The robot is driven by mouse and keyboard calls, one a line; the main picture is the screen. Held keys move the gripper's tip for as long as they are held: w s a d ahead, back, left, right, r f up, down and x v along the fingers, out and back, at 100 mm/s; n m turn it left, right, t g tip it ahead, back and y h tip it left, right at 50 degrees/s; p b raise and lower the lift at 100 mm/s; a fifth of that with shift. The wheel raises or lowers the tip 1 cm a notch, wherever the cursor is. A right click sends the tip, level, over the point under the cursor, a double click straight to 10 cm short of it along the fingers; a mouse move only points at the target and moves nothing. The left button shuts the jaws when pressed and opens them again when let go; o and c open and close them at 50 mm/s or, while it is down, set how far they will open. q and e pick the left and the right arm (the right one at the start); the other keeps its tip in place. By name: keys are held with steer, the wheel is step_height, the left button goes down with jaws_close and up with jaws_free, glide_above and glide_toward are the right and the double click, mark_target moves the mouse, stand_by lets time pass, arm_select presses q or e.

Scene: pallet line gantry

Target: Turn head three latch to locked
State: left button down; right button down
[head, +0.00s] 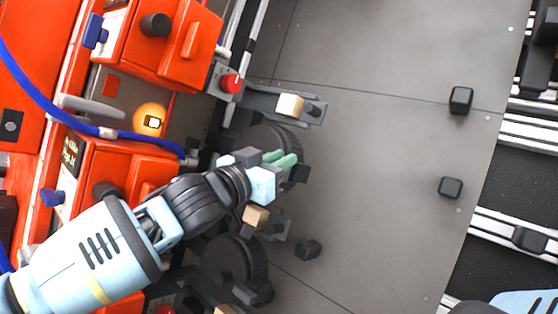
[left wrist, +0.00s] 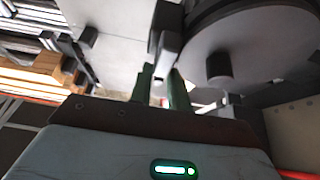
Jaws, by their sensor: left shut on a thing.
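My left gripper (head: 282,159) reaches in from the lower left, its green fingertips beside a dark round wheel (head: 262,138). In the left wrist view its green fingers (left wrist: 162,88) are shut on a small light grey lever, taken as the latch (left wrist: 168,48), which hangs from a dark block next to a large disc (left wrist: 258,52). In the head view the fingers and hand hide most of the latch. I cannot read which head this is or whether the latch sits at locked. My right gripper is not in view.
Orange head units (head: 165,40) with knobs line the left, with a blue hose (head: 50,105) and a glowing amber lamp (head: 150,120). A red knob (head: 231,84) and a second dark wheel (head: 228,268) are near the arm. The grey plate (head: 385,150) on the right is mostly clear.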

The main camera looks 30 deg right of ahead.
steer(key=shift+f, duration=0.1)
arm_select(q)
steer(key=shift+f+m+g+b, duration=0.1)
steer(key=shift+m+g+b, duration=0.25)
steer(key=shift+m, duration=0.55)
steer(key=m+g, duration=0.1)
steer(key=m, duration=0.2)
steer(key=shift+s+g, duration=0.2)
steer(key=shift+g, duration=0.15)
steer(key=m+g, duration=0.1)
steer(key=m, duration=0.1)
steer(key=shift+s+m, duration=0.15)
steer(key=shift+m, duration=0.15)
steer(key=m+g, duration=0.2)
steer(key=m, duration=0.1)
steer(key=shift+s, duration=0.15)
steer(key=shift+s+a+f+m+g+y, duration=0.15)
steer(key=shift+m+g+y, duration=0.45)
steer(key=shift+m, duration=1.2)
steer(key=shift+s+d+f+m+g+y, duration=0.1)
steer(key=shift+f+m+g+y, duration=0.5)
steer(key=shift+m, duration=1.2)
steer(key=shift+s+a+r+m+g+y, duration=0.1)
steer(key=shift+m+g+y, duration=0.5)
steer(key=shift+m, duration=1.2)
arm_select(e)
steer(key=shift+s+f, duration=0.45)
arm_select(q)
steer(key=shift+y, duration=0.3)
